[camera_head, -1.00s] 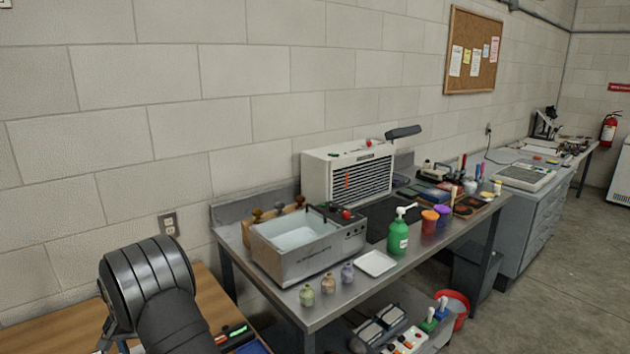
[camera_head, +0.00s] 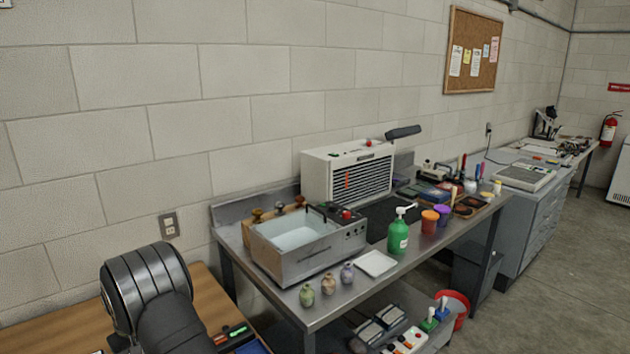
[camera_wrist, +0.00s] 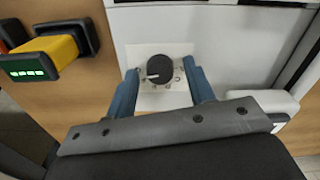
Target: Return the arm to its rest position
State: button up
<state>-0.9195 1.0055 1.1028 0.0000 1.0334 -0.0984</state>
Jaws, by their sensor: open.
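My gripper (camera_wrist: 161,78) shows in the wrist view with its two blue fingers apart, one on each side of a black round knob (camera_wrist: 160,69). The knob has a white pointer and sits on a pale plate with small marks around it. Nothing is held between the fingers, and I cannot tell how far their tips are from the knob. In the head view my dark arm is at the lower left, over the wooden table (camera_head: 208,300); the gripper itself is out of that view.
A yellow block with a green display (camera_wrist: 48,56) stands left of my gripper in the wrist view. In the head view a steel bench carries a water basin (camera_head: 300,268), a white vented unit (camera_head: 345,178), a green pump bottle (camera_head: 398,238) and small vases (camera_head: 328,284).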

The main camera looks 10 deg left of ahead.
jog(key=n, duration=0.9)
jog(key=shift+n, duration=0.4)
jog(key=o, duration=1.1)
jog(key=s+d+r+m, duration=0.4)
jog(key=s+r+m, duration=0.25)
jog(key=r, duration=0.25)
jog(key=s+d+r+m, duration=0.4)
jog(key=s+r+m, duration=0.2)
jog(key=s+r, duration=0.25)
jog(key=f, duration=0.6)
jog(key=w+f, duration=0.1)
jog(key=f, duration=0.2)
jog(key=shift+f, duration=0.25)
